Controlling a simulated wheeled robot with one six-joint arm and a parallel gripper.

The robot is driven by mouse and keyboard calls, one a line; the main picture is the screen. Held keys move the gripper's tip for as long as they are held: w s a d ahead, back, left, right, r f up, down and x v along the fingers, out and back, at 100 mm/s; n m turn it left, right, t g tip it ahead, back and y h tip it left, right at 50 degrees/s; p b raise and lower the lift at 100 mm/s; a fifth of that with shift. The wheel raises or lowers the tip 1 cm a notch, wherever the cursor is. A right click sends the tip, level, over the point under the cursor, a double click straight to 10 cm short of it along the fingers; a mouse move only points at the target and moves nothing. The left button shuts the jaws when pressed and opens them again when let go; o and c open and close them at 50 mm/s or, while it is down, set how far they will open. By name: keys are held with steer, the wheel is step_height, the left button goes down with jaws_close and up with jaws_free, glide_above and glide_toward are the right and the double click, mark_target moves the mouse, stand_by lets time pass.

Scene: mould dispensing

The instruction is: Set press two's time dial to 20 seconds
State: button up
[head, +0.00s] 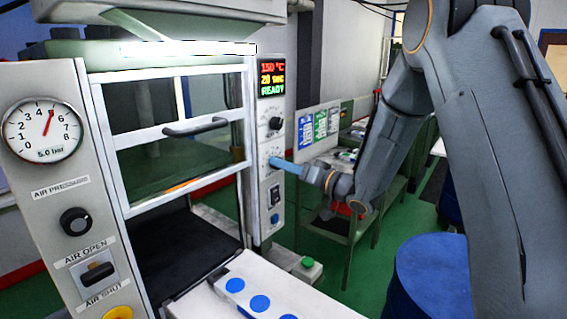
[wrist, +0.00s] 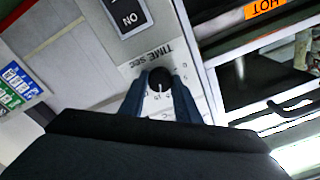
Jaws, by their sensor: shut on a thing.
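The time dial (wrist: 159,80) is a black knob with a white pointer line, under the label "TIME SEC" in the wrist view. My gripper (wrist: 160,92) is shut on it, with a blue finger on each side. In the head view my gripper (head: 283,165) reaches the press's right panel from the right and hides the time dial. The press display (head: 271,80) reads 150 °C, 20 sec and READY. Another black knob (head: 275,123) sits above my gripper on the same panel.
The press's left panel has a pressure gauge (head: 42,131) reading about 5 bar and an air lever (head: 97,272). The guard handle (head: 196,127) is in front. A white tray with blue discs (head: 260,303) lies below. A blue drum (head: 432,275) stands at right.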

steer(key=shift+m, duration=0.6)
steer(key=o, duration=1)
steer(key=shift+o, duration=0.2)
steer(key=b+v, duration=0.2)
steer(key=v, duration=0.5)
steer(key=shift+s+d, duration=0.25)
steer(key=shift+d, duration=0.1)
